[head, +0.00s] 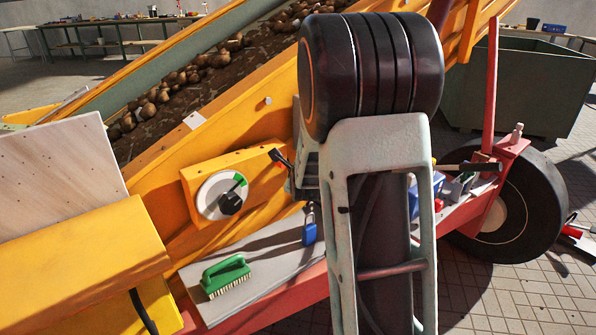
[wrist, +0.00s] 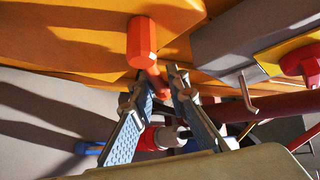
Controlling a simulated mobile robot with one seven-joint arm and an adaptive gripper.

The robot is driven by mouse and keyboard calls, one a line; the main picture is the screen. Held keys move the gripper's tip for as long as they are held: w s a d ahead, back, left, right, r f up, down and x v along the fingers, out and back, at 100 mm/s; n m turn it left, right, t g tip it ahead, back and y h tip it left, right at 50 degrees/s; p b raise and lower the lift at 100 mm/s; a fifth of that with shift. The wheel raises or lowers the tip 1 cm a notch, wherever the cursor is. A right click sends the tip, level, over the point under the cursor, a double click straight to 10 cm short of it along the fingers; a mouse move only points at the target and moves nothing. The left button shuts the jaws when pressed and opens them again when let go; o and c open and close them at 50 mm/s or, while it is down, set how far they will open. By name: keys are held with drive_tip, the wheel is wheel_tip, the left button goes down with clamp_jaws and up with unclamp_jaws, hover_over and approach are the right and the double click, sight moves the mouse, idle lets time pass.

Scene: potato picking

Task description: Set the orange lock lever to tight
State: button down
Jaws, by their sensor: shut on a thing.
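The orange lock lever (wrist: 142,43) shows in the upper middle of the wrist view. It has a thick faceted end against the yellow machine panel and a thinner stem pointing down between my fingertips. My gripper (wrist: 163,84) has its two blue-padded fingers around this stem and is shut on it. No tight marking can be read in either view.
A white dial (head: 213,196) with a black knob sits on the yellow panel. A green brush (head: 226,275) and a blue padlock (head: 309,231) are on the grey shelf below. A red knob (wrist: 301,62) on a yellow plate is at the wrist view's right. Potatoes (head: 187,75) lie on the conveyor.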

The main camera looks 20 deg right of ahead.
drive_tip(key=c, duration=2)
unclamp_jaws()
drive_tip(key=shift+c, duration=0.2)
drive_tip(key=v, duration=1.2)
drive_tip(key=shift+s+f, duration=0.1)
